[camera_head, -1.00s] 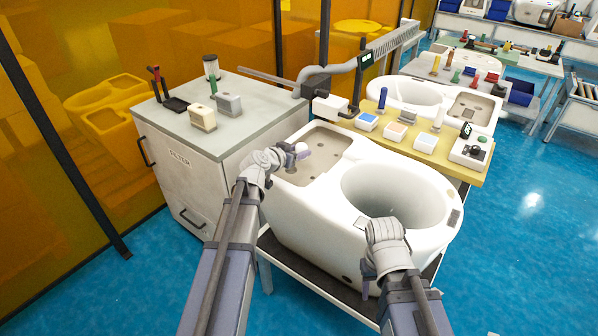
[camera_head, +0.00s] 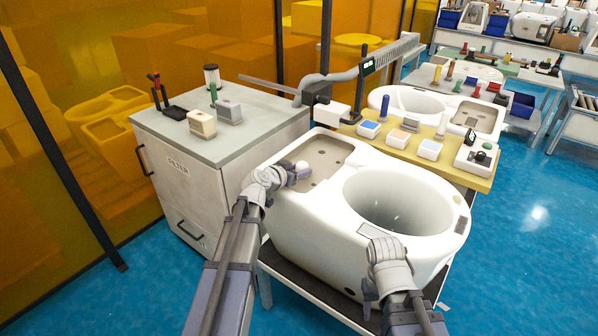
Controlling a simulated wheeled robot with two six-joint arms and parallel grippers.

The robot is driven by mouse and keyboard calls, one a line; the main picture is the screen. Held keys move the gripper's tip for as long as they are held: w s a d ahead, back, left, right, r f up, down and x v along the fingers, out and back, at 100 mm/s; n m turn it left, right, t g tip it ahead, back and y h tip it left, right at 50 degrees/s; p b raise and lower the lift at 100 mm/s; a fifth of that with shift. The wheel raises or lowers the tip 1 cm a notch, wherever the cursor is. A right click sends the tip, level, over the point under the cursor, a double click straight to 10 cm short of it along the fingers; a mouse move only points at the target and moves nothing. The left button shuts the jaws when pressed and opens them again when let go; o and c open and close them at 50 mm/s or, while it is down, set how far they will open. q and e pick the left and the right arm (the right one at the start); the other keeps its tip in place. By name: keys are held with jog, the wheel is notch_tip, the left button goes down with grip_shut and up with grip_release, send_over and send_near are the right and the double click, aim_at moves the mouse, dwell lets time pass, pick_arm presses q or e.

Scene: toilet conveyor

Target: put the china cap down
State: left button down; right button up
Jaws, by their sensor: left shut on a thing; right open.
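The china cap (camera_head: 301,167) is a small white rounded piece in the jaws of my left gripper (camera_head: 297,173). The gripper partly hides it. The gripper and cap are over the near left part of the brown recessed deck (camera_head: 327,155) of the white toilet body (camera_head: 300,215). I cannot tell whether the cap touches the deck. My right gripper (camera_head: 371,297) is open and empty, low in front of the toilet body, below its large bowl opening (camera_head: 395,203).
A grey-topped filter cabinet (camera_head: 180,175) with tools and small blocks stands left. A yellow board (camera_head: 455,168) behind the toilet holds coloured boxes and a small device (camera_head: 478,156). A second toilet body (camera_head: 402,100) stands behind. Blue floor (camera_head: 530,230) is open at right.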

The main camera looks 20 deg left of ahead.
pick_arm(q)
jog(key=c, duration=0.7)
grip_release()
jog(key=shift+f, duration=0.15)
jog(key=shift+c, duration=0.2)
jog(key=o, duration=0.5)
jog(key=shift+c, duration=0.2)
jog(key=shift+r, duration=0.3)
jog(key=p+v, duration=0.4)
jog(key=v, duration=0.6)
jog(key=shift+s+r, duration=0.1)
jog(key=shift+s, duration=0.2)
jog(key=shift+o, duration=0.2)
jog(key=shift+s+a+r+p, duration=0.2)
jog(key=shift+s+p, duration=0.2)
jog(key=shift+s, duration=0.2)
